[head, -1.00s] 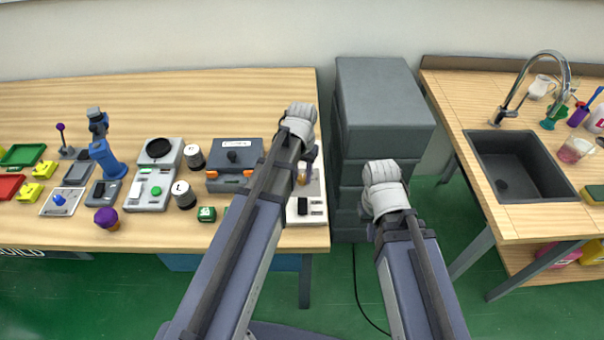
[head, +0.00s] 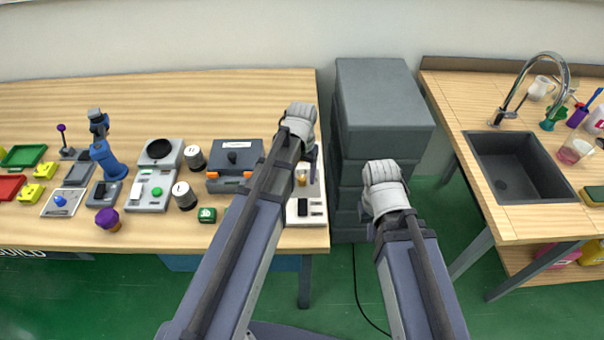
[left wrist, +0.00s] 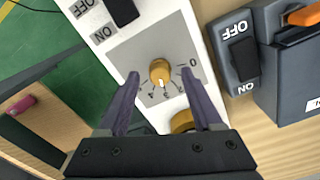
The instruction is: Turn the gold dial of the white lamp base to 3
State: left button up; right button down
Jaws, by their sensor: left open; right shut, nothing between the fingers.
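The white lamp base (head: 313,213) stands at the right front corner of the left table and also fills the middle of the left wrist view (left wrist: 93,22). Its gold dial (left wrist: 159,70) sits on a grey panel with numbers around it. The dial's white mark points toward the gripper, near the 2 and 3 side; the exact number is too small to tell. My left gripper (left wrist: 162,78) is open, one finger on each side of the dial, with visible gaps. In the head view my right arm's end hangs right of the table; its fingers are hidden.
A black OFF/ON switch (left wrist: 122,11) is on the base beside the dial. Another gold part (left wrist: 183,121) is partly hidden by my gripper. A dark box (left wrist: 290,70) with its own switch stands close on the right. Grey stacked boxes (head: 380,100) stand between the tables.

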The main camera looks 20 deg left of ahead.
aim_at(303, 179)
pick_arm(q)
notch_tip(303, 179, up, 7)
jog(key=p, duration=0.7)
jog(key=shift+r, duration=0.2)
jog(key=shift+f, duration=0.1)
jog(key=shift+s+d, duration=0.1)
jog(key=shift+s, duration=0.05)
jog(key=s+d+m+y, duration=0.1)
jog(key=s+d+m, duration=0.1)
jog(key=s+d, duration=0.8)
jog(key=s, duration=0.4)
jog(key=shift+m, duration=0.3)
